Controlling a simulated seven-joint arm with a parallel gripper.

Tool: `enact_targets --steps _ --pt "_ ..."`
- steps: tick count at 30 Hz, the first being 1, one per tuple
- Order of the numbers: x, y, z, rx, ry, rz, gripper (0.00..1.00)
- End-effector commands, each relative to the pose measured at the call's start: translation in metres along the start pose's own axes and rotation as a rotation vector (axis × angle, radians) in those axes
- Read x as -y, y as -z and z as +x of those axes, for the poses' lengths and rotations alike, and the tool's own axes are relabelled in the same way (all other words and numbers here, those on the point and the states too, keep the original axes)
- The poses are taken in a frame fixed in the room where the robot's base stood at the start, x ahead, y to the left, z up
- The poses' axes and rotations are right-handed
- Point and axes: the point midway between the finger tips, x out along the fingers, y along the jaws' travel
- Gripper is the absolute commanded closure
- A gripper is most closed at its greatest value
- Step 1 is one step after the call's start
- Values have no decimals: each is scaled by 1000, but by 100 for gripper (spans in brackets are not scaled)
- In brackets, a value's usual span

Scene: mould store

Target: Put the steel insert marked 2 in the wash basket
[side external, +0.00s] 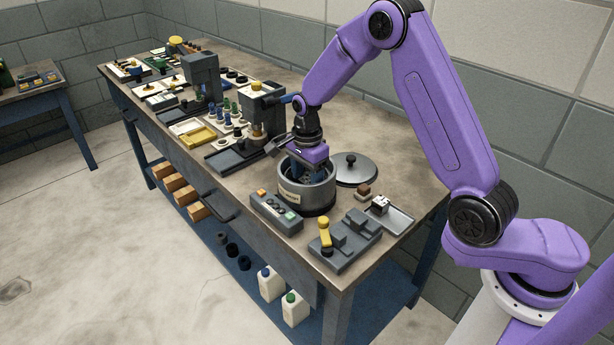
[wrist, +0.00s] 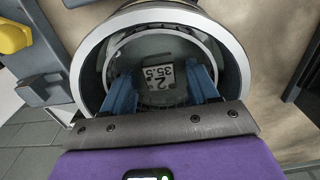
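In the wrist view, a piece with a pale face marked "2" and "35.5" (wrist: 165,78) lies inside a round grey vessel, seen end-on. I take it as the steel insert; its full outline is hard to tell. The vessel (side external: 318,194) stands on the bench in the side view, and its pale rim (wrist: 238,62) frames the wrist view. An inner ring, possibly the wash basket, shows inside the rim. My gripper (wrist: 163,82) has its blue fingers spread inside the vessel's mouth, one on either side of the marked face, with gaps visible.
A round lid with a black knob (side external: 354,168) lies behind the vessel. A control box (side external: 276,212) and a grey fixture with a yellow handle (side external: 345,243) stand in front. A tray (side external: 400,218) with a small block is at right. Tools crowd the bench's far end.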

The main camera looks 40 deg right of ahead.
Motion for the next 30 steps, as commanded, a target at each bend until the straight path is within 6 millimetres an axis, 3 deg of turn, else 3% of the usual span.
enact_targets --steps 7,21,30 --pt "1 0 -18 0 5 0 41" --pt "1 0 -104 0 4 0 41" --pt "0 0 -123 0 1 0 41"
